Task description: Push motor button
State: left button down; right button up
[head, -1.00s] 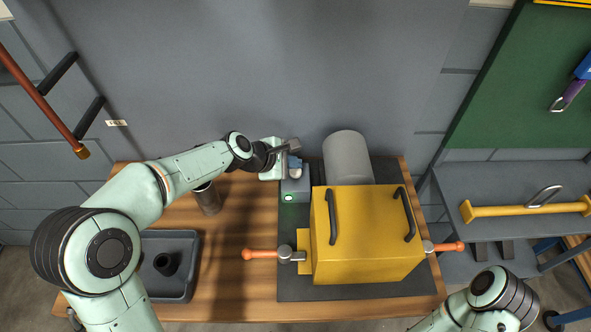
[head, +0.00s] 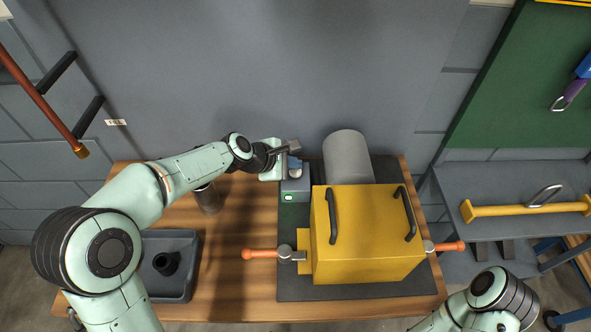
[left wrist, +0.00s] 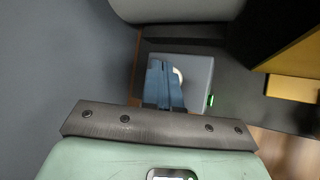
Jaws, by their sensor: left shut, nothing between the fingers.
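The motor control box (head: 301,188) is a small grey-blue box left of the grey motor cylinder (head: 347,158). A small green-lit lamp (head: 288,197) shows on its front. In the left wrist view the box (left wrist: 198,72) carries a pale round button (left wrist: 178,75), partly hidden behind my fingers. My left gripper (head: 295,167) is shut and empty, its blue fingers over the back of the box. In the left wrist view the fingers (left wrist: 163,84) overlap the button; I cannot tell whether they touch it. My right gripper is out of view.
A yellow casing (head: 368,245) with two dark handles stands right of the box, with orange-handled levers (head: 262,254) at its sides. A dark tray (head: 183,247) and a dark cylinder (head: 208,199) are at left. Bare wooden table (head: 240,215) lies between.

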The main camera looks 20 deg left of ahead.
aim_at(293, 173)
pick_arm(q)
jog(key=shift+f, duration=0.5)
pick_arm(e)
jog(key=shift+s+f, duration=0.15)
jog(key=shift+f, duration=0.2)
pick_arm(q)
jog(key=shift+r, duration=0.1)
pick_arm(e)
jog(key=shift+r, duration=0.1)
pick_arm(q)
jog(key=shift+r+p, duration=0.5)
jog(key=shift+r, duration=0.15)
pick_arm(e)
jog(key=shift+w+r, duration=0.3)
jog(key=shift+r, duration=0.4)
pick_arm(q)
jog(key=shift+r, duration=0.1)
jog(key=shift+r, duration=0.25)
notch_tip(293, 173, up, 5)
jog(key=p, duration=0.5)
jog(key=shift+r, duration=0.15)
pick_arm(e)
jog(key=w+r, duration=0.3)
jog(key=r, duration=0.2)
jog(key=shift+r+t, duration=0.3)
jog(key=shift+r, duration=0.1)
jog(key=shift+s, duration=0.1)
